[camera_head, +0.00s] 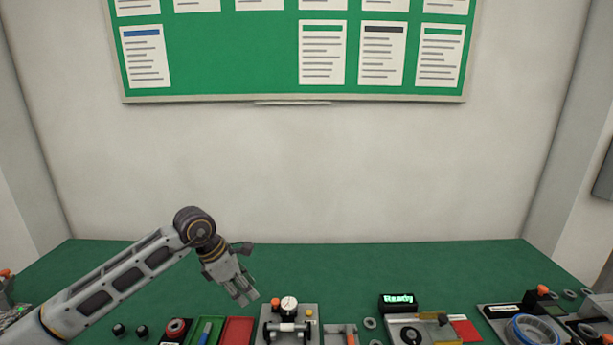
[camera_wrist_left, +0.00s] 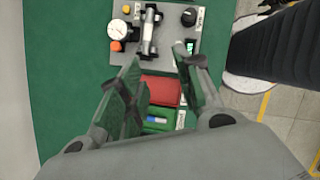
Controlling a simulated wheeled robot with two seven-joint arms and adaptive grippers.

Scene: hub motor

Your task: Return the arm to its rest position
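My left arm reaches in from the left in the head view, and its gripper (camera_head: 245,293) is above the green bench, behind the red and green trays. In the left wrist view the left gripper (camera_wrist_left: 158,75) has its two fingers apart with nothing held between them. Below it are a red tray (camera_wrist_left: 165,91), a green tray (camera_wrist_left: 158,112) with a blue-and-white item in it, and a grey fixture (camera_wrist_left: 172,48) with a dial gauge and a metal shaft. My right gripper is in neither view.
The green bench (camera_head: 360,258) is clear along its back. The dial gauge fixture (camera_head: 312,317), a "Ready" display (camera_head: 398,300), a grey device (camera_head: 425,325) and a blue ring (camera_head: 532,328) stand along the front. A green notice board (camera_head: 235,60) hangs on the wall.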

